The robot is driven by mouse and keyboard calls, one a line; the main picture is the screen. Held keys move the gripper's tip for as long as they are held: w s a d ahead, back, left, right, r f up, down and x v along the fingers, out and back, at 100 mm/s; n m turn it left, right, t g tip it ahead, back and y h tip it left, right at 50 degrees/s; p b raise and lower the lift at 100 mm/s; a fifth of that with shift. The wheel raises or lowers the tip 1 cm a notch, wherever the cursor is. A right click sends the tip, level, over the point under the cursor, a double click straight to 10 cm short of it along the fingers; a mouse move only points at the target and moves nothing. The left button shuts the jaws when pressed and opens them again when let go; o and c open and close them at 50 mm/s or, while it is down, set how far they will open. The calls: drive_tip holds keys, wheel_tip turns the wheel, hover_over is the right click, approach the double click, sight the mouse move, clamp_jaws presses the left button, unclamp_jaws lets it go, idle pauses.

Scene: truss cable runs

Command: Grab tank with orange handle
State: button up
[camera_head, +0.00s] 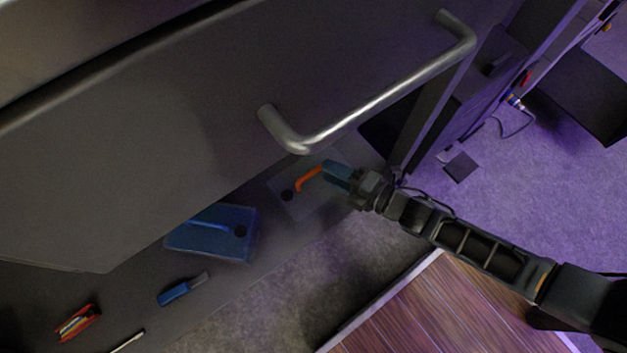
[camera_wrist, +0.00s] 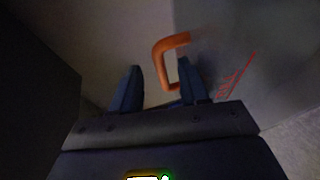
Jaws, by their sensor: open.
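The tank (camera_head: 287,208) is a translucent grey box with an orange handle (camera_head: 308,178) and a dark round cap. It sits on the dark shelf below the large panel. In the wrist view the orange handle (camera_wrist: 170,50) is a bent bar just beyond the fingertips, its lower end close to the right finger. My gripper (camera_head: 328,174) has blue fingers and reaches in from the right to the handle. In the wrist view my gripper (camera_wrist: 160,85) is open, with a gap between the fingers. I cannot tell whether a finger touches the handle. Part of the tank is hidden by my gripper.
A blue tank (camera_head: 205,240) lies to the left on the shelf. A blue-handled tool (camera_head: 180,290) and a red case (camera_head: 77,324) lie further left. A large grey panel with a metal bar handle (camera_head: 390,95) overhangs the shelf. A wooden surface (camera_head: 430,310) is at the front.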

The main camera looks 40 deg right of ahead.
drive_tip(key=shift+x, duration=1.25)
drive_tip(key=shift+c, duration=0.2)
clamp_jaws()
